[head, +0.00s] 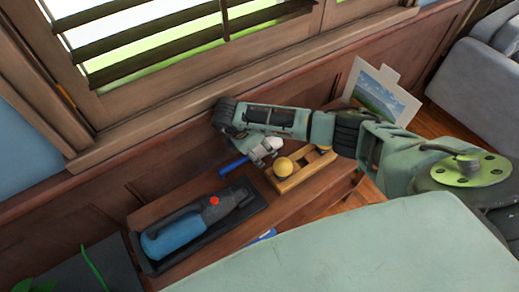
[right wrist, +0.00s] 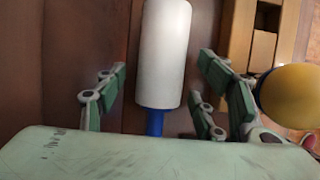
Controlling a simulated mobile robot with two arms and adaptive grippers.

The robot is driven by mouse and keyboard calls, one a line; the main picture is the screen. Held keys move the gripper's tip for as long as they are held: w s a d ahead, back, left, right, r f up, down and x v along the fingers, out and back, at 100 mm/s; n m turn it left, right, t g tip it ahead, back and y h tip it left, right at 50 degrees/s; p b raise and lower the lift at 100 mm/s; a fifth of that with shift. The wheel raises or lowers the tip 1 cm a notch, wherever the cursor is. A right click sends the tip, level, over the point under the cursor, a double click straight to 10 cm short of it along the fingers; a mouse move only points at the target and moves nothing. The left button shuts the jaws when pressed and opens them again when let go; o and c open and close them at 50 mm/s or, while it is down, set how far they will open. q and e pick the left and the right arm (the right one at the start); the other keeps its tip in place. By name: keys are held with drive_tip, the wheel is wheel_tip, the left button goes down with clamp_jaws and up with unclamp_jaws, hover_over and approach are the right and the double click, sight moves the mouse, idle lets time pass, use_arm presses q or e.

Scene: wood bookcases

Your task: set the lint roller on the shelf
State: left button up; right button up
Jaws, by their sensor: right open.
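The lint roller has a white cylinder and a blue handle. In the right wrist view the lint roller (right wrist: 165,45) lies between the spread fingers of my right gripper (right wrist: 160,88), its blue handle towards the palm. In the head view the blue handle of the lint roller (head: 233,165) shows on the wooden shelf top (head: 160,208), and the gripper partly covers its white part. My right gripper (head: 262,150) is open over it; I cannot tell whether a finger touches it. My left gripper is not in view.
A yellow ball (head: 284,166) sits at a wooden box (head: 300,178) close to my right gripper. A blue handheld vacuum (head: 185,232) lies in a black tray (head: 148,264) to the left. A landscape picture (head: 378,95) stands behind my arm, and a window sill (head: 200,97) runs along the wall.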

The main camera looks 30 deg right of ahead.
drive_tip(key=shift+c, duration=0.2)
drive_tip(key=c, duration=1.4)
drive_tip(key=shift+d, duration=0.1)
